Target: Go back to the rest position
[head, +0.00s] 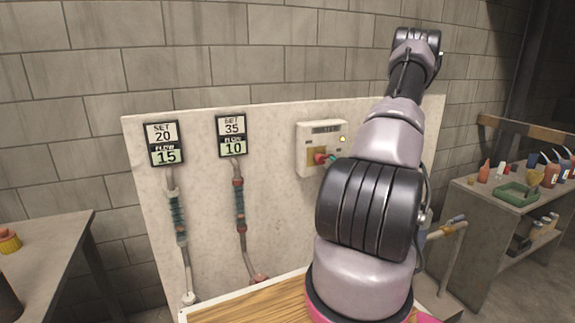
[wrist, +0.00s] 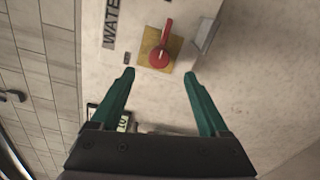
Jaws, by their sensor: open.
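My gripper (wrist: 158,75) is open and empty in the wrist view, its two green fingers spread apart. Beyond the fingertips is a red lever (wrist: 162,45) on a yellow plate (wrist: 145,56), on a white box marked "WATE". The lever lies in the gap ahead of the fingers, and no contact shows. In the head view the white box (head: 308,135) hangs on the pale panel, with a red knob (head: 320,158) on it.
Two displays hang on the panel: "SET 20, FLOW 15" (head: 165,143) and "SET 35, FLOW 10" (head: 232,137). Pipes (head: 178,220) run below them. A side table (head: 45,255) stands at left. A bench with bottles and a green tray (head: 517,194) stands at right.

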